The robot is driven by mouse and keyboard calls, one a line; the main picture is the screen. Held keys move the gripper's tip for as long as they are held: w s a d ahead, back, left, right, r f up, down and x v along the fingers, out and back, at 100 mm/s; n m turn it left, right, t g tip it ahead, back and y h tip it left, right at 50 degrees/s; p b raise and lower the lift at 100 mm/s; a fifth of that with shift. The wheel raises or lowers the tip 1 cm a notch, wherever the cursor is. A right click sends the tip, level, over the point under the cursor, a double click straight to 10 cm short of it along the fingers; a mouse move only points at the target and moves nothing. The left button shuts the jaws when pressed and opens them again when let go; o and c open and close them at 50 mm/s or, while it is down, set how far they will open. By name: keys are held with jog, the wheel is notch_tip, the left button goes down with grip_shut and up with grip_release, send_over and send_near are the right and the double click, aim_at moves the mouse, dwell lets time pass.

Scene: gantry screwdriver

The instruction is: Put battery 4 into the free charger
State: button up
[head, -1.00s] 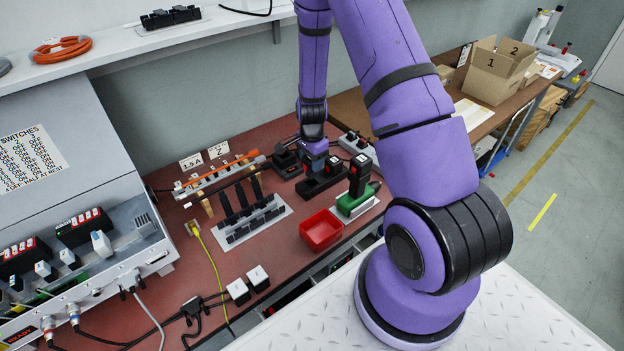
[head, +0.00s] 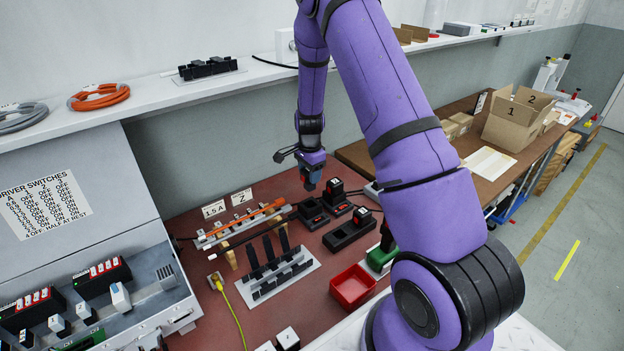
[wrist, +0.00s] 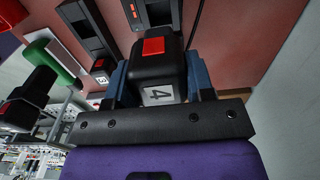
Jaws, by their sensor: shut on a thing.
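My gripper (head: 312,184) is shut on battery 4 (wrist: 153,62), a black block with a red patch and a white "4" label in the wrist view. In the head view it is above the red bench, and the battery under it looks small and dark. Two long black chargers lie below and in front. In the wrist view a charger (wrist: 150,10) with red lights lies beyond battery 4.
A red tray (head: 352,288) and a green-bodied tool (head: 380,259), partly hidden by my arm, are at the right. A rack with upright black pieces (head: 270,262) and an orange bar (head: 245,222) stand to the left. A grey wall is behind.

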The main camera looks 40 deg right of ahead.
aim_at(310, 187)
jog(key=shift+f, duration=3.05)
jog(key=shift+f, duration=2)
dwell(1.0)
jog(key=o, duration=1.1)
jog(key=shift+o, duration=0.2)
jog(key=shift+r, duration=0.2)
jog(key=shift+r, duration=2.6)
